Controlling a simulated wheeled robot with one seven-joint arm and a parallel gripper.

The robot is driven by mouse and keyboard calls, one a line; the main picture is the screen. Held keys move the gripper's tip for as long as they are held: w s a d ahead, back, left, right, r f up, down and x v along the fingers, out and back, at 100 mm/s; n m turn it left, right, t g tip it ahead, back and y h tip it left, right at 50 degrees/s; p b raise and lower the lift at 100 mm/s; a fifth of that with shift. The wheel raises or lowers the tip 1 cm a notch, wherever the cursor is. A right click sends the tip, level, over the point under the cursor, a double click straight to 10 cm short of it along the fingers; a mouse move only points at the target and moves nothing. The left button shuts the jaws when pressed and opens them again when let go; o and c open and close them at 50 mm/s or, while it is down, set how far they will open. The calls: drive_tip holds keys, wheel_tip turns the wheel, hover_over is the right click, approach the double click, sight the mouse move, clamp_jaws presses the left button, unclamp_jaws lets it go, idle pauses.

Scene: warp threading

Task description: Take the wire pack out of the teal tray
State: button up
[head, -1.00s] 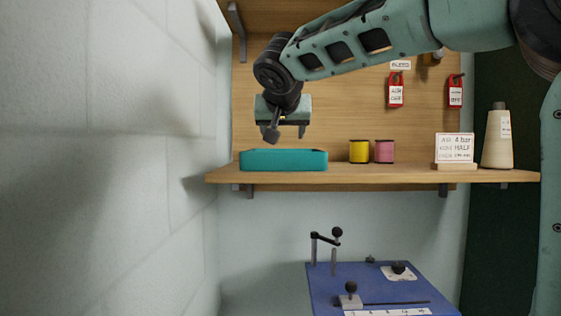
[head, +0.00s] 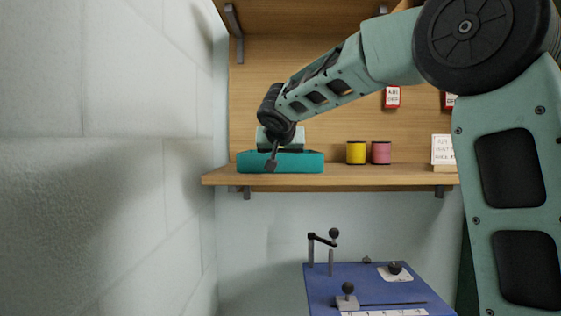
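The teal tray (head: 305,163) sits at the left end of the wooden shelf. The wire pack is not visible; the tray's inside is hidden from this low angle.
A yellow spool (head: 356,152) and a pink spool (head: 381,152) stand on the wooden shelf (head: 330,177), right of the tray. A white sign (head: 443,149) stands further right. A blue table (head: 375,285) with a crank and knobs is below. A block wall is on the left.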

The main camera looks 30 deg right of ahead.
drive_tip(key=shift+c, duration=0.3)
drive_tip(key=c, duration=1.3)
